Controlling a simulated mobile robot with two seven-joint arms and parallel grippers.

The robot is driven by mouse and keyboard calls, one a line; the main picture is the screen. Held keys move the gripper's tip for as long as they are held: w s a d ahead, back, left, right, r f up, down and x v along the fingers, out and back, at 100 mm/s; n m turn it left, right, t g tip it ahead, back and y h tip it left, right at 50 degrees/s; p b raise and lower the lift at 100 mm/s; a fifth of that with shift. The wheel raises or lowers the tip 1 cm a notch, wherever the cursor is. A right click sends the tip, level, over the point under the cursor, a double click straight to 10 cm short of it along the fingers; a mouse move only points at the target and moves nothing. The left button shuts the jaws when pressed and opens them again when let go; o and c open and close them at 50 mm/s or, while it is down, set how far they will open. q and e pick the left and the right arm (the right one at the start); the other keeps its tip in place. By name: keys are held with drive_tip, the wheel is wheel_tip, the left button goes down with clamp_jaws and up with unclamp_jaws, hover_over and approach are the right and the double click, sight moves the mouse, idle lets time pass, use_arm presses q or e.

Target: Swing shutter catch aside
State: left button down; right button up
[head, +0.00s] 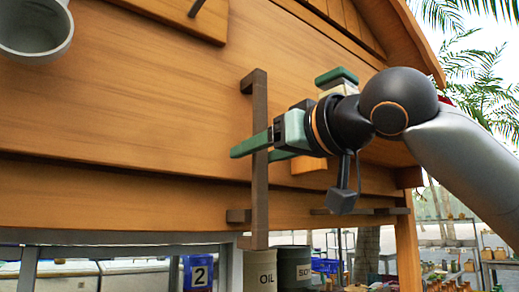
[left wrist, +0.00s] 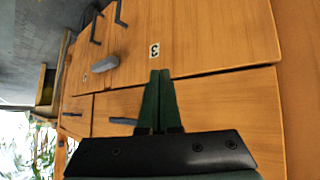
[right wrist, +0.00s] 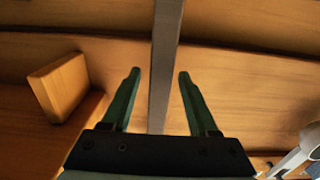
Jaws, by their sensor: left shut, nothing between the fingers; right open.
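The shutter catch is a dark brown upright bar (head: 260,190) on the orange wooden wall, with a short bend at its top. My right gripper (head: 253,152) is open at the bar's middle. In the right wrist view the bar (right wrist: 165,50) runs between the two spread green fingers (right wrist: 159,76), with a gap showing on each side. I cannot tell whether a finger touches it further on. My left gripper is outside the head view. In the left wrist view its fingers (left wrist: 159,74) are together and empty, in front of wooden panels.
A wooden block (right wrist: 60,86) sticks out left of my right gripper in the right wrist view. A grey cup-like thing (head: 35,25) is at the head view's upper left. Labelled drums (head: 260,270) stand below the wall. Dark handles (left wrist: 122,14) and a "3" label (left wrist: 154,50) are near my left gripper.

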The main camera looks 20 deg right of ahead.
clamp_jaws()
idle(0.5)
idle(1.0)
